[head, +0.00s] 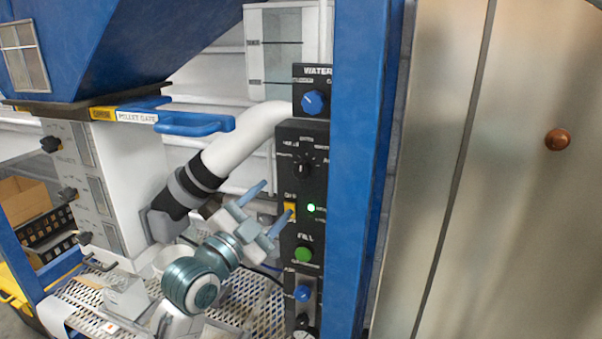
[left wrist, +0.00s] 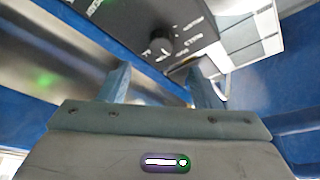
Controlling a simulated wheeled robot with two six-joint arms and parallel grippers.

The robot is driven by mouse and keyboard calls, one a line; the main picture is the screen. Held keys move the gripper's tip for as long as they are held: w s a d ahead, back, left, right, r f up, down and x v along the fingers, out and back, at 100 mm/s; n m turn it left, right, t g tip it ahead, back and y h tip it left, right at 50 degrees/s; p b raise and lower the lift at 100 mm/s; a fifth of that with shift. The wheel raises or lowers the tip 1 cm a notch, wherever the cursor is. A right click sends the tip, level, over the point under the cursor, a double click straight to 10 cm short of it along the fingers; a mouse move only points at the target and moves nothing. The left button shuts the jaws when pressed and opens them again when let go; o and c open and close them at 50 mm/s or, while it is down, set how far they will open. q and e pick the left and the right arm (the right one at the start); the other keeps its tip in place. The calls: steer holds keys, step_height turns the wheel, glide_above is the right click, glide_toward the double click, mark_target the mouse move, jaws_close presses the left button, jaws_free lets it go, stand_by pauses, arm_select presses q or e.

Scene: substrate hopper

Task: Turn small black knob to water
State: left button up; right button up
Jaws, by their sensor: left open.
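A small black knob (head: 302,168) sits on the dark upright control panel (head: 318,142), with small position labels around it too fine to read fully. The knob also shows in the left wrist view (left wrist: 160,45), ahead of the fingers. My left gripper (head: 278,198) is open and empty, left of and a little below the knob, apart from it. In the left wrist view its two fingers (left wrist: 157,74) point toward the panel, with a gap between them. My right gripper is not in view.
A blue knob (head: 313,102) under a WATER label is above. A yellow switch (head: 290,210), green light (head: 311,208), green FILL button (head: 303,254) and lower blue knob (head: 303,293) are below. A blue post (head: 355,170) stands right. A white pipe (head: 235,140) passes behind.

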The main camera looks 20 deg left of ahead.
mark_target(301, 173)
arm_select(q)
steer(key=p+x, duration=0.1)
steer(key=x, duration=0.3)
steer(key=p+x, duration=0.2)
steer(key=x, duration=0.3)
steer(key=shift+d+r, duration=0.2)
steer(key=shift+r, duration=0.1)
steer(key=shift+w+d, duration=0.15)
steer(key=shift+w, duration=0.5)
steer(key=c, duration=1)
